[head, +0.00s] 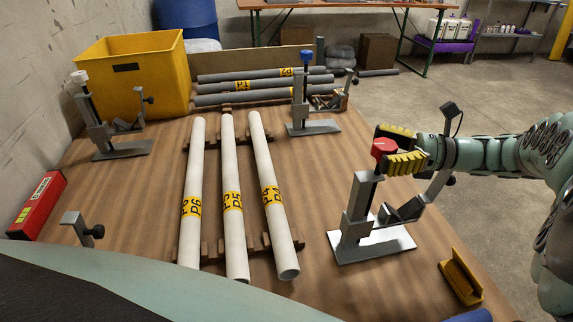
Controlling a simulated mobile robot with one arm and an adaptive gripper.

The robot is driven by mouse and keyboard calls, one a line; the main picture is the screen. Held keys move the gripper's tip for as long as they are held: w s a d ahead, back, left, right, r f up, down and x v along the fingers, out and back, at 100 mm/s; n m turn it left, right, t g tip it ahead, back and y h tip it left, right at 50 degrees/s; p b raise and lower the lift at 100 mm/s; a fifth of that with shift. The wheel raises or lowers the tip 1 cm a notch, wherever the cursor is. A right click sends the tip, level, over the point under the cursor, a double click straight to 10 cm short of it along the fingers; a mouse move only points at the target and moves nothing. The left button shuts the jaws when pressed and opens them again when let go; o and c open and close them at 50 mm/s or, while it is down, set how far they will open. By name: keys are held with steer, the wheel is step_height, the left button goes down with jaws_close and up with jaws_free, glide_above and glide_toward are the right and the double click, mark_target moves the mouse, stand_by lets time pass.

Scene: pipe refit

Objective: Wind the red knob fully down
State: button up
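The red knob (383,148) sits on top of the grey clamp stand (358,213) at the right of the wooden table. My gripper (396,148) reaches in from the right with its yellow-padded fingers at the knob. One finger shows behind the knob and one in front on its right side. The fingers look apart, with the knob near or between their tips; whether they touch it is hidden. The stand is upright on a flat metal base plate. A grey screw or post shows below the knob.
Light pipes (231,200) lie on wooden racks mid-table. Other clamp stands carry a blue knob (306,57) and a white knob (80,77). A yellow bin (133,75), dark pipes (262,87), a red box (37,206) and a yellow bracket (461,277) are also around.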

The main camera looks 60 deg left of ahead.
steer(key=shift+o, duration=0.3)
steer(key=shift+r, duration=0.2)
steer(key=shift+r, duration=4.85)
